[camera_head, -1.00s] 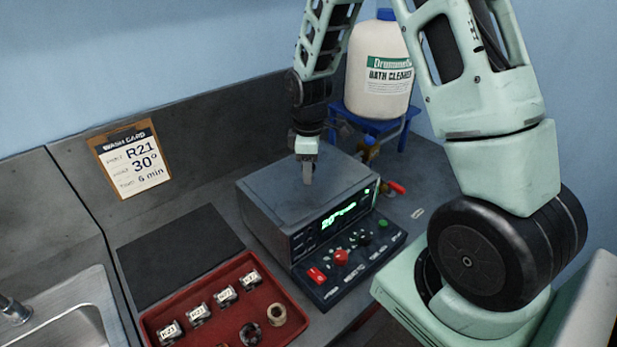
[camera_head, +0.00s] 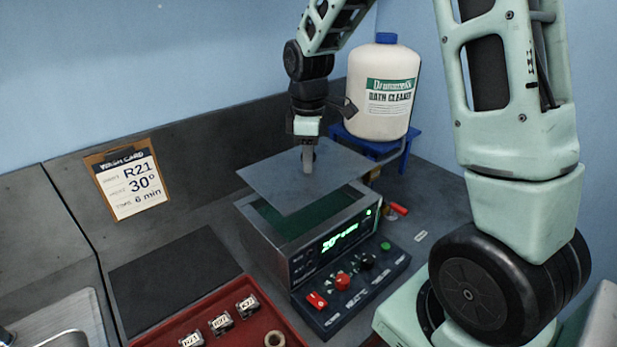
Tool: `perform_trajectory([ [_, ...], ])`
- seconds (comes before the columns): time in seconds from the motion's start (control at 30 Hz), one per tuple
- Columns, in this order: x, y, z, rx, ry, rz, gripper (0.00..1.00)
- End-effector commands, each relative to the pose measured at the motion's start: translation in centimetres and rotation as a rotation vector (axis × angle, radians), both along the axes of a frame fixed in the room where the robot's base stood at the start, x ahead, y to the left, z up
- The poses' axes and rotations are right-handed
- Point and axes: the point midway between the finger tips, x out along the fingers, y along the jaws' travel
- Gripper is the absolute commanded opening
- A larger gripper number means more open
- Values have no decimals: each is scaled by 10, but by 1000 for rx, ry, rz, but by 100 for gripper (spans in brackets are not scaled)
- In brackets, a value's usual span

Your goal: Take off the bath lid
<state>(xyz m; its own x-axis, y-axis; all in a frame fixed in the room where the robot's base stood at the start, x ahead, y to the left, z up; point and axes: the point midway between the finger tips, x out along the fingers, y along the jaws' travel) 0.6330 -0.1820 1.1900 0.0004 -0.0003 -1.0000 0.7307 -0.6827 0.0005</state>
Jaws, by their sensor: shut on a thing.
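The bath lid (camera_head: 280,182) is a flat grey plate. It hangs level above the bath (camera_head: 303,240), apart from its rim. My gripper (camera_head: 308,166) is shut on the lid near its middle, from above; the grip itself is partly hidden by the fingers. The bath is a grey box with a lit green display on its front. Its top is open, and a dark green interior shows under the lid's front edge. The lid hides the back part of the opening.
A dark flat mat (camera_head: 172,277) lies clear to the left of the bath. A red tray (camera_head: 262,318) with labelled pieces is in front of it. A bath cleaner jug (camera_head: 383,95) stands on a blue stand (camera_head: 408,150) behind right. A wash card (camera_head: 130,183) leans at the back wall.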

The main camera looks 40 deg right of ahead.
Motion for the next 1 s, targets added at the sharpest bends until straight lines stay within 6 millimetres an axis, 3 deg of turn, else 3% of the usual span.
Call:
perform_trajectory([
  [0.3, 0, 0, 27, 0, -1, 0, 0],
  [1.0, 0, 0, 49, 0, -1, 0, 0],
])
